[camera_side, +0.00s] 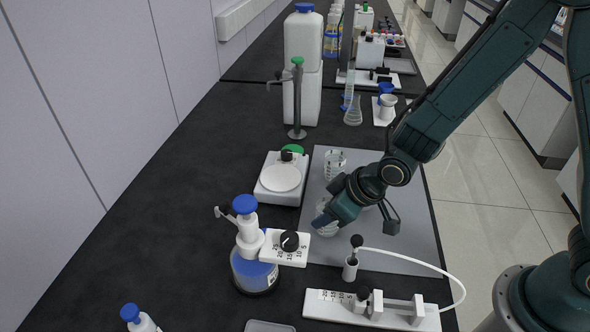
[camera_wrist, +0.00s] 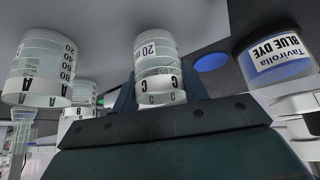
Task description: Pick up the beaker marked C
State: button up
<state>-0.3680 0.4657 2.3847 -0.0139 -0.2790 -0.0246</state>
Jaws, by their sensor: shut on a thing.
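The beaker marked C (camera_wrist: 158,62) is clear glass with a white band lettered C and stands between my fingers in the wrist view. My gripper (camera_wrist: 158,92) is shut on it, one dark finger on each side. In the side view my gripper (camera_side: 335,210) is low over the grey mat, and the beaker (camera_side: 326,226) shows partly below it. I cannot tell if the beaker touches the mat. A beaker marked A (camera_wrist: 40,68) is at the left of the wrist view.
The grey mat (camera_side: 400,255) holds another beaker (camera_side: 335,160) farther back.

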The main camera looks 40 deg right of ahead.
notch_tip(320, 180, up, 19)
jog(key=shift+r, duration=0.15)
dwell(0.5)
jog(key=shift+a, duration=0.1)
dwell(0.5)
